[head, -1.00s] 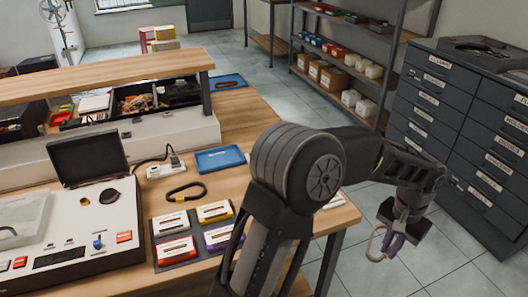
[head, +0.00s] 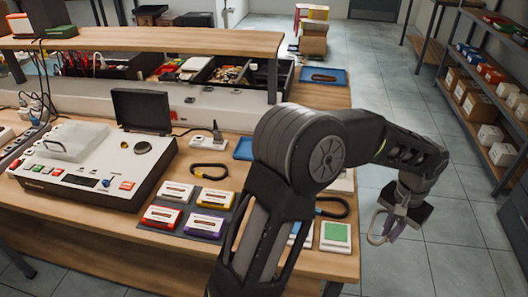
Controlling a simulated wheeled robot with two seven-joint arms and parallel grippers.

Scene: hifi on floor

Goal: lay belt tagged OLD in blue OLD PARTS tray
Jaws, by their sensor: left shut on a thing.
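My left gripper (head: 399,215) is shut on a pale grey looped belt (head: 376,228), which hangs over the floor to the right of the bench. No tag on it can be read. One blue tray (head: 243,149) lies on the bench, partly hidden behind my left arm; the part that shows is empty. A second blue tray (head: 341,80) lies at the far bench end with a dark belt (head: 323,77) in it. I cannot read either tray's label. A black belt with a yellow mark (head: 208,170) lies near the cassettes. My right gripper is not in view.
Another dark belt (head: 332,206) lies on the bench right of my arm, near a green-and-white box (head: 335,237). Several cassettes (head: 188,208) lie beside a tape machine (head: 95,160). A raised shelf (head: 150,40) spans the bench. Storage shelving (head: 490,80) stands right, across open floor.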

